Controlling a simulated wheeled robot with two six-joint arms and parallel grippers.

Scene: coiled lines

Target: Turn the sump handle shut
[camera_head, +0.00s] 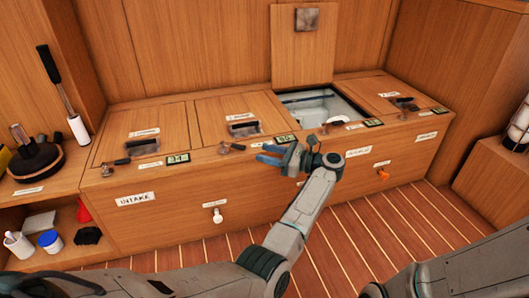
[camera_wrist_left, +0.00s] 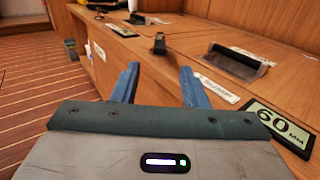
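The sump handle (camera_head: 228,148) is a small dark lever on the bench's top front edge, left of a small display reading 60 mm (camera_wrist_left: 283,126). In the left wrist view the handle (camera_wrist_left: 159,44) appears nearly end-on, ahead of my fingers, beside a label reading SUMP (camera_wrist_left: 218,88). In the head view it points right, toward my gripper. My left gripper (camera_head: 264,153) has blue fingers, parted and empty, just right of the handle and apart from it. It also shows in the left wrist view (camera_wrist_left: 160,69). My right gripper is out of the head view.
Similar levers sit along the edge, at the intake lid (camera_head: 122,162) and farther right. One lid (camera_head: 298,55) stands open over a bin (camera_head: 322,106). A white knob (camera_head: 217,215) and an orange knob (camera_head: 383,174) stick out of the front. The plank floor (camera_head: 410,215) is clear.

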